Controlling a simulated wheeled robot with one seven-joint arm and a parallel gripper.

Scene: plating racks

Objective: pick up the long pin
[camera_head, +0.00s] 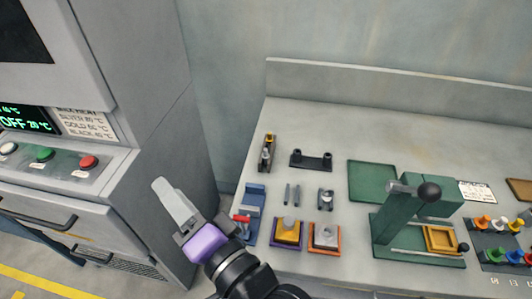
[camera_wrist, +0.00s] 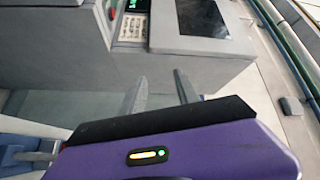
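Two small grey pins stand or lie side by side on the bench in the head view, a left one (camera_head: 287,193) and a right one (camera_head: 297,195). They look alike in size, and I cannot tell which is the long pin. My gripper (camera_head: 161,183) is left of the bench, in front of the grey machine, well away from the pins. In the wrist view my gripper (camera_wrist: 160,77) has its two fingers apart with nothing between them. No pin shows clearly in the wrist view.
Near the pins are a black two-post holder (camera_head: 311,161), a small metal part (camera_head: 325,199), a blue fixture (camera_head: 253,209), and yellow (camera_head: 288,232) and orange (camera_head: 325,237) blocks. A green press (camera_head: 400,215) stands to the right. The bench's back is clear.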

